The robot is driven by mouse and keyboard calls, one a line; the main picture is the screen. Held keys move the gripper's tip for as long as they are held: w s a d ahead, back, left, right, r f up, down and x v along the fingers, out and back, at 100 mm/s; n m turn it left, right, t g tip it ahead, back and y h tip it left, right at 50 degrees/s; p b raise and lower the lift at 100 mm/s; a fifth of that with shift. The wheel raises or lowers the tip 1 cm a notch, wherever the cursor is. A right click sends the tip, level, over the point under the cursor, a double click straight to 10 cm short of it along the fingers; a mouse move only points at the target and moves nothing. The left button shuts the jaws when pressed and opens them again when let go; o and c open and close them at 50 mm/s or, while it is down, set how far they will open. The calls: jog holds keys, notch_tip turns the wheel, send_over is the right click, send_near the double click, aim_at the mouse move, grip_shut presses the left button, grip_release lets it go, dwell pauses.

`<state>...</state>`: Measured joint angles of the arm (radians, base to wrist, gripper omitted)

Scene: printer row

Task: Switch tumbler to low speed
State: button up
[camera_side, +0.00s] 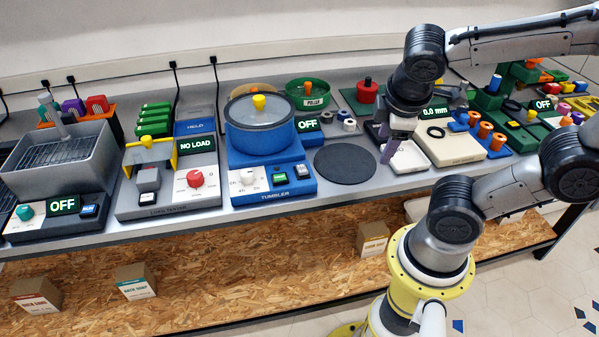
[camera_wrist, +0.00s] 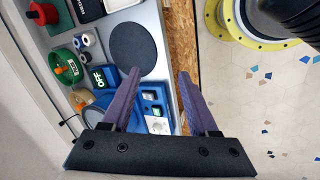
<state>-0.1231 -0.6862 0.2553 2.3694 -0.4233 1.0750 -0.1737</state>
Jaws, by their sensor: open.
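The tumbler has a blue base (camera_side: 275,195), a round blue drum (camera_side: 259,140) and a grey lid with a yellow knob. Its display (camera_side: 308,124) reads OFF. A pale round speed dial (camera_side: 247,177) sits on the white panel at its front left, with small buttons (camera_side: 279,178) to the right of it. My gripper (camera_side: 387,156) points down above the bench, to the right of the tumbler and touching nothing I can make out. In the wrist view my gripper (camera_wrist: 159,72) is open and empty, with the dial's white panel (camera_wrist: 158,125) showing between its purple fingers. The dial's exact setting is too small to read.
A flat dark round pad (camera_side: 345,164) lies between the tumbler and my gripper. A white tray (camera_side: 408,157) is beside or under my gripper. A green bowl (camera_side: 307,93) and small spools (camera_side: 347,122) stand behind. The NO LOAD tester (camera_side: 168,185) is left of the tumbler.

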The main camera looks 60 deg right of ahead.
notch_tip(320, 180, down, 2)
jog(key=w+d+n+g+h, duration=0.1)
jog(key=w+n+h, duration=0.15)
jog(key=n, duration=0.25)
jog(key=n+t+h, duration=0.3)
jog(key=n+t, duration=0.5)
jog(key=n, duration=0.9)
send_near(302, 169)
jog(key=x, duration=0.7)
jog(key=shift+w+d+f, duration=0.15)
jog(key=shift+d, duration=0.05)
grip_shut()
